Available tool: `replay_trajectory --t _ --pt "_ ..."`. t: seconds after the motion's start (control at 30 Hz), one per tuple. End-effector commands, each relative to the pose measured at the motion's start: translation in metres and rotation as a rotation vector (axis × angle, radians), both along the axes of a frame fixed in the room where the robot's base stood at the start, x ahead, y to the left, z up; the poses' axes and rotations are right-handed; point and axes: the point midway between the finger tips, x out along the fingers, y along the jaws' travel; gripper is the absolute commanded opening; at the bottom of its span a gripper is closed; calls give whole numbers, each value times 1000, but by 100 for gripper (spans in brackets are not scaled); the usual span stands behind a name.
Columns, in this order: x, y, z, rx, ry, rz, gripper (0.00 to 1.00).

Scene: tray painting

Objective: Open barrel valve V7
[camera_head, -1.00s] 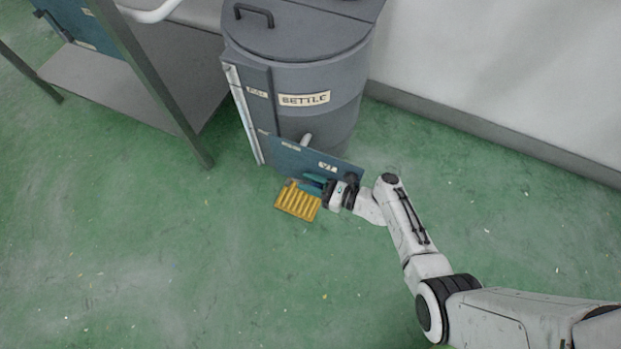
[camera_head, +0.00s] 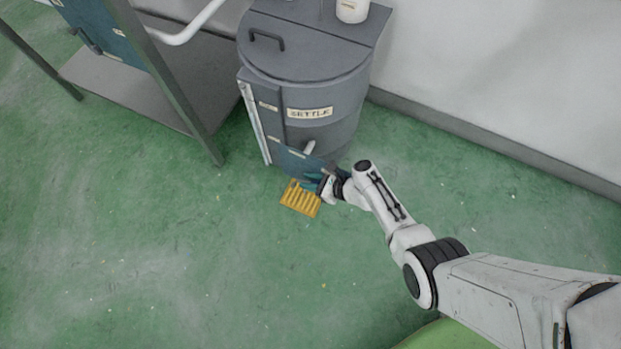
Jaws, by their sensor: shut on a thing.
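The grey barrel (camera_head: 312,128), labelled "SETTLE", stands by the wall with its lid on. A blue panel (camera_head: 290,160) sits low on its front; it carried the mark "V7" in the earlier picture and is now partly behind my gripper. A pale pipe stub (camera_head: 309,147) shows just above the panel. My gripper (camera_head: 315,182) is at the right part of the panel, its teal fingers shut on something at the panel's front. The held part, likely the valve's handle, is hidden by the fingers and wrist.
A yellow slatted grate (camera_head: 300,198) is just below my gripper. A metal rack with a shelf (camera_head: 125,90) stands left of the barrel. A white container (camera_head: 352,10) is on top behind the lid. The green floor in front is open.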

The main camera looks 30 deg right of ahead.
Motion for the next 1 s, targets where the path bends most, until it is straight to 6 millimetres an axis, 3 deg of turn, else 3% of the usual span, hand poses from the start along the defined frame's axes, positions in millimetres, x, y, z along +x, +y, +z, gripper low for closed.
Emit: replay_trajectory --t 0.33,0.37,0.57,1.0 --pt "0 0 0 0 2 0 0" --pt "0 0 0 0 2 0 28" --pt "0 0 0 -2 1 -1 47" --pt "1 -1 0 -3 -1 -4 47"
